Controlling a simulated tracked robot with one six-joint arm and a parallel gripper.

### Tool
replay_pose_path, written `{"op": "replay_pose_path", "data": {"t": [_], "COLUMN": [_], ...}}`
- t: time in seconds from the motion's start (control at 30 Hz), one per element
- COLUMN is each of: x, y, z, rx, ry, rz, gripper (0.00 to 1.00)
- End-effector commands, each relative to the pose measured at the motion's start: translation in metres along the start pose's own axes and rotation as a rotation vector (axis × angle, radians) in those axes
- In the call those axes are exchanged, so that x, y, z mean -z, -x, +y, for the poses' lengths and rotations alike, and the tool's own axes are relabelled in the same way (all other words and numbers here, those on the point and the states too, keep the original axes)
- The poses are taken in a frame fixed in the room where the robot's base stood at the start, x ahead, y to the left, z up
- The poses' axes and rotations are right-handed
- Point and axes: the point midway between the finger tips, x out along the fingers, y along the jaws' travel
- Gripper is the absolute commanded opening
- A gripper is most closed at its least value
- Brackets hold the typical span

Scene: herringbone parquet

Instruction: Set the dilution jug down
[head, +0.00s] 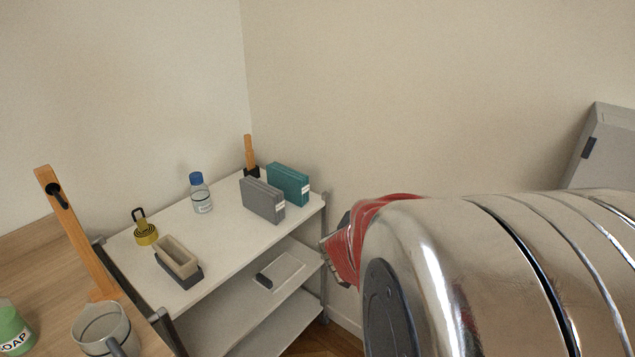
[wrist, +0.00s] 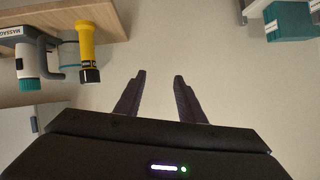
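A grey see-through jug (head: 103,326) with a dark rim line and a handle stands on the wooden top at the lower left of the head view, cut off by the frame's bottom edge. It looks like the dilution jug. My gripper (wrist: 159,77) shows in the wrist view with its two dark fingers apart and nothing between them. In the head view my shiny arm fills the right side, and the gripper's fingertips cannot be made out clearly.
A green soap container (head: 14,328) stands left of the jug. The wrist view shows a yellow torch (wrist: 88,50) and massager (wrist: 30,62).

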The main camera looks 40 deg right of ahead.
Motion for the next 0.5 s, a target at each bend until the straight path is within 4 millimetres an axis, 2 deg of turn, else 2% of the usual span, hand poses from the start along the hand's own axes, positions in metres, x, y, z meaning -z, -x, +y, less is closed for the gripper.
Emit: {"op": "replay_pose_path", "data": {"t": [0.03, 0.1, 0.23, 0.3, 0.37, 0.5], "x": [0.003, 0.007, 0.011, 0.011, 0.012, 0.012], "y": [-0.011, -0.019, -0.018, -0.014, -0.010, -0.006], "z": [0.032, 0.074, 0.142, 0.167, 0.182, 0.194], "rx": [-0.101, -0.240, -0.469, -0.558, -0.612, -0.659], "ry": [-0.014, -0.028, -0.035, -0.033, -0.032, -0.028], "rz": [0.027, 0.065, 0.117, 0.133, 0.142, 0.149], "gripper": [0.36, 0.36, 0.36, 0.36, 0.36, 0.36]}}
